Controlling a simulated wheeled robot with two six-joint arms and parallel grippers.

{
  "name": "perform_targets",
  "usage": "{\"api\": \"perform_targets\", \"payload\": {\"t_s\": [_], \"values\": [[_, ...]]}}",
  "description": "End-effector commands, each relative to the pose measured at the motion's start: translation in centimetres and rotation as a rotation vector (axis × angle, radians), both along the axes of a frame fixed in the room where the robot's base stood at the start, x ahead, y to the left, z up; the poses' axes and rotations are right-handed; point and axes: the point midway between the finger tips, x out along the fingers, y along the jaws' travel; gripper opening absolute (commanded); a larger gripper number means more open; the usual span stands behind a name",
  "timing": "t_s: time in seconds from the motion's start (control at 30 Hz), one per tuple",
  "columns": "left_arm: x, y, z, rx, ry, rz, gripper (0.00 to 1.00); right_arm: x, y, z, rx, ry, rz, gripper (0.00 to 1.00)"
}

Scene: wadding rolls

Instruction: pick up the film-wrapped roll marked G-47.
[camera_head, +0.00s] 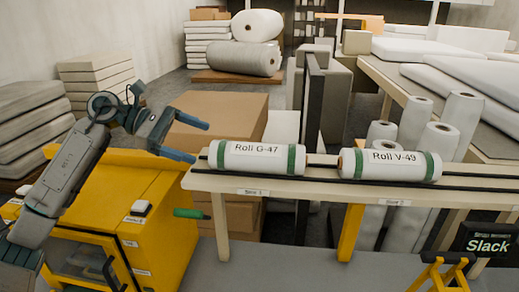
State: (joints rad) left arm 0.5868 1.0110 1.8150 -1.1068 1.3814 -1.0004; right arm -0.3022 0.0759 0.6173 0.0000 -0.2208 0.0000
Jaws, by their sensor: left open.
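The roll marked G-47 (257,157) is white with green bands near its ends. It lies on its side at the left part of a narrow wooden rack (300,191) with dark rails. A similar roll marked V-49 (390,164) lies to its right on the same rack, with a gap between them. My left gripper (190,140) is open and empty, to the left of the G-47 roll and apart from it. Its fingers point right, towards the roll's left end. My right gripper is not in view.
A yellow cabinet (150,222) stands left of the rack, below my left arm. Cardboard boxes (225,108) are behind the gripper. Upright white rolls (414,122) and a table with white sheets (470,90) are at the right. A black "Slack" sign (487,243) stands front right.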

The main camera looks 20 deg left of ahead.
Motion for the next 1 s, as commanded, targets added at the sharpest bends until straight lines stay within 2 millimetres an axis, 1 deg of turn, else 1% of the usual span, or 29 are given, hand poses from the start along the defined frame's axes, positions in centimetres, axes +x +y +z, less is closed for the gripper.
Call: {"api": "perform_targets", "payload": {"t_s": [0.03,0.2,0.3,0.47,0.57,0.77,0.9,1.0], "values": [[0.2,-0.7,0.2,-0.003,0.000,-0.004,0.86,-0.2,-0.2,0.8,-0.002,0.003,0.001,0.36],[1.0,-2.9,-0.7,-0.005,0.001,-0.004,0.86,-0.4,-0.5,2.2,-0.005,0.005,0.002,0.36],[1.3,-3.7,-1.1,-0.005,0.001,-0.003,0.86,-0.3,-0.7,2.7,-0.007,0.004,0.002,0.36],[1.6,-4.3,-1.5,-0.005,0.002,0.000,0.86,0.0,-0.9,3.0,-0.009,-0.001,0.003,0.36],[1.7,-4.9,-1.4,-0.005,0.002,-0.001,0.86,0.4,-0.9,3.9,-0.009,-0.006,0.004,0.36],[2.1,-7.2,-1.8,-0.008,0.004,-0.002,0.86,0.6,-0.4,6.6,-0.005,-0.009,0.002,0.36],[2.7,-8.4,-2.6,-0.007,0.002,0.000,0.86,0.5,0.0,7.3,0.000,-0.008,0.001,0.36],[2.8,-8.8,-2.9,-0.006,0.002,0.000,0.86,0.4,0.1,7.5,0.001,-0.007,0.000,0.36]]}}
